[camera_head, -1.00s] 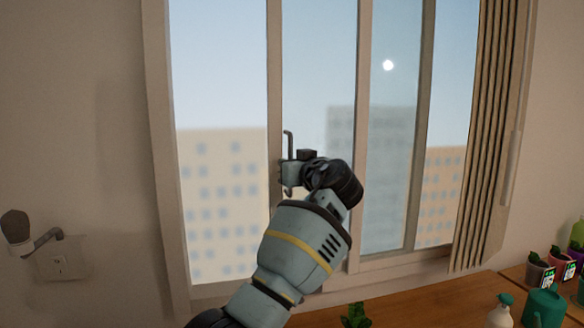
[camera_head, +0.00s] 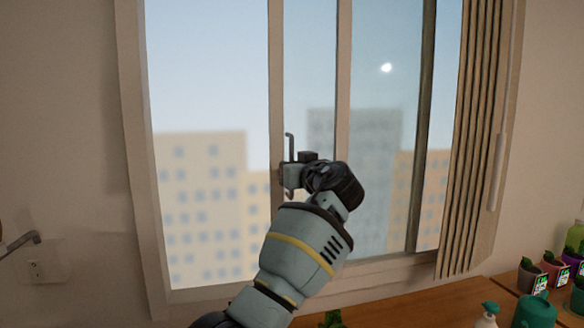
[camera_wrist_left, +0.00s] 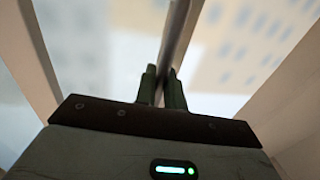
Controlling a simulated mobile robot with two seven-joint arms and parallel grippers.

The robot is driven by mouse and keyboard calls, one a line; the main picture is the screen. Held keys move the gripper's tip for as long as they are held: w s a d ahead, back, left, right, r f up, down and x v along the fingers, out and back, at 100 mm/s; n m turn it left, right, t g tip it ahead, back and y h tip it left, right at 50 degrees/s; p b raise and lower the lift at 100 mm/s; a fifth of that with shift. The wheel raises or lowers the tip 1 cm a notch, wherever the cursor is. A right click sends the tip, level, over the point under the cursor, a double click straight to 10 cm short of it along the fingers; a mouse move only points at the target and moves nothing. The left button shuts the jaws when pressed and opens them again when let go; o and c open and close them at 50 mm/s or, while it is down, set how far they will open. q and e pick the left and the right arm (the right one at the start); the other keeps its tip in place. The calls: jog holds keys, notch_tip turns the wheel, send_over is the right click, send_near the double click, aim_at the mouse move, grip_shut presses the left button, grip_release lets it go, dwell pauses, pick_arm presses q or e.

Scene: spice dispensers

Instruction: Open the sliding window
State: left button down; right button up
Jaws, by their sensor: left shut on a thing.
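The sliding window has a movable sash whose left upright (camera_head: 276,80) carries a thin vertical bar handle (camera_head: 290,146). My left gripper (camera_head: 288,176) is shut on the handle at its middle. In the left wrist view, the two fingers of my left gripper (camera_wrist_left: 161,88) close around the handle bar (camera_wrist_left: 176,45). The sash stands well to the right of the window frame's left jamb (camera_head: 135,150), with a wide gap between them. My right gripper is not in view.
A folded pleated curtain (camera_head: 480,130) hangs at the window's right side. A wooden counter (camera_head: 440,305) runs below, with a spray bottle (camera_head: 488,315), a teal watering can (camera_head: 535,311) and small potted plants (camera_head: 553,266) at right. A wall fixture (camera_head: 38,262) is at lower left.

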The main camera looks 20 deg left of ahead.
pick_arm(q)
jog(key=c, duration=1.6)
grip_release()
jog(key=shift+c, duration=0.2)
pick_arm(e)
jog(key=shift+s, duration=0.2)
pick_arm(q)
jog(key=v, duration=0.8)
jog(key=shift+b, duration=0.45)
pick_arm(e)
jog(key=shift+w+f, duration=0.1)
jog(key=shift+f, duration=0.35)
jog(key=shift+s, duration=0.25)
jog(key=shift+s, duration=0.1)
